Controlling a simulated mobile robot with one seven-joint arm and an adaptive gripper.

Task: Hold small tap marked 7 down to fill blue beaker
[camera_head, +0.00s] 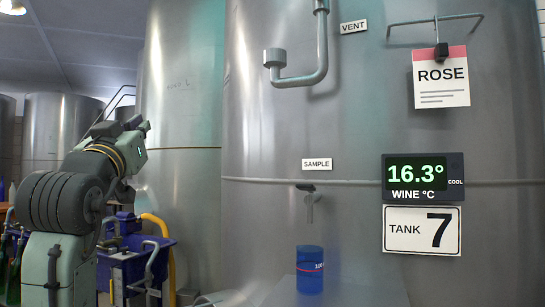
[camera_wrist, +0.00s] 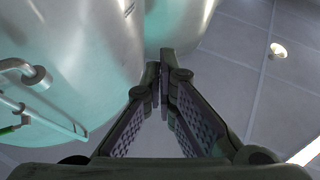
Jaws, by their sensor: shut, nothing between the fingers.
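A small grey tap (camera_head: 309,203) juts from the tank wall under the SAMPLE label. A blue beaker (camera_head: 310,272) stands upright below it on a metal ledge (camera_head: 280,292). A red line and a mark show on the beaker; I cannot tell any liquid level. The tank sign (camera_head: 422,231) reads TANK 7. In the head view, my arm is at the left, well apart from the tap and beaker. In the wrist view, my gripper (camera_wrist: 159,88) is shut and empty, with tank tops and ceiling beyond it. The tap and beaker are not in the wrist view.
A bent vent pipe (camera_head: 318,70) sticks out of the tank above the tap. A ROSE card (camera_head: 440,80) and a temperature display (camera_head: 422,176) are on the tank at right. Blue equipment (camera_head: 130,250) with a yellow hose (camera_head: 163,245) stands behind my arm.

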